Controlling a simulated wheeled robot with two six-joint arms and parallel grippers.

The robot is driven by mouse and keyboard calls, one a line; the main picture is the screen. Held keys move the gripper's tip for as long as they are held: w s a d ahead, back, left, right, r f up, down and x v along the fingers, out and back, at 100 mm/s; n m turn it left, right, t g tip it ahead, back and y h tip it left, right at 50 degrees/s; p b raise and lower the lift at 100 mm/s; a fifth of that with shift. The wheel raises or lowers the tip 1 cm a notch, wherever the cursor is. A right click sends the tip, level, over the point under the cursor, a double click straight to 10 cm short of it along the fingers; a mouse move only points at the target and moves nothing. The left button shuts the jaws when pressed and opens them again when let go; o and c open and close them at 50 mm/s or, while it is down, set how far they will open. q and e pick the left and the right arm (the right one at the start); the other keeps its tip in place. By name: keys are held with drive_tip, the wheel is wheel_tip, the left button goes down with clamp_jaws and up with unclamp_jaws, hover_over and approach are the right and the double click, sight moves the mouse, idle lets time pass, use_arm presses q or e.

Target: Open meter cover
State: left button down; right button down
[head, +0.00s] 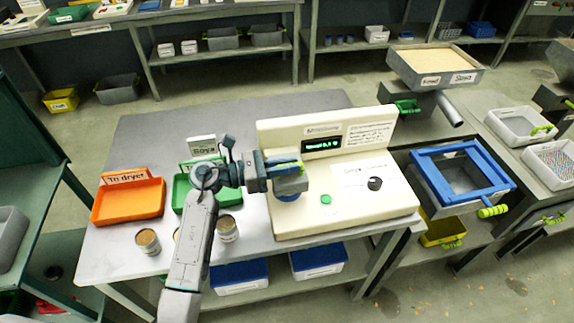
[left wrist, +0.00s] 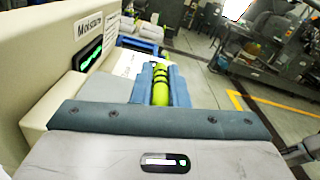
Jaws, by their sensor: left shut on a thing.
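The cream moisture meter (head: 345,207) stands on the grey table, with a lit green display (head: 320,145) on its upright back panel. Its sloped front has a green button (head: 326,199) and a dark round spot (head: 375,184). My left gripper (head: 298,169) is over the left part of the meter. In the left wrist view its blue fingers (left wrist: 160,87) are shut on a yellow-green handle (left wrist: 160,92). A blue round part (head: 289,197) shows just below the gripper. The gripper hides most of the cover, so its angle cannot be told. My right gripper is not in view.
Left of the meter are an orange tray (head: 128,202), a green tray (head: 180,190) and small cans (head: 148,241). My left arm passes over this side. A blue-framed sieve (head: 462,172) stands to the right.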

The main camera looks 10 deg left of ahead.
use_arm(q)
drive_tip(key=shift+w+a+r+n+p, duration=0.1)
drive_tip(key=shift+w+r+n+p, duration=0.3)
drive_tip(key=shift+r+n+p, duration=0.4)
drive_tip(key=n, duration=0.1)
drive_tip(key=w+r+n+p, duration=0.1)
drive_tip(key=n, duration=0.1)
drive_tip(key=shift+w+a+r, duration=0.25)
drive_tip(key=shift+r, duration=0.05)
drive_tip(key=shift+w+a+r+n, duration=0.15)
drive_tip(key=shift+w+n, duration=0.2)
drive_tip(key=shift+n, duration=0.15)
drive_tip(key=shift+w+a+r, duration=0.1)
drive_tip(key=shift+w+r, duration=0.1)
drive_tip(key=shift+w, duration=0.05)
drive_tip(key=shift+w+r, duration=0.1)
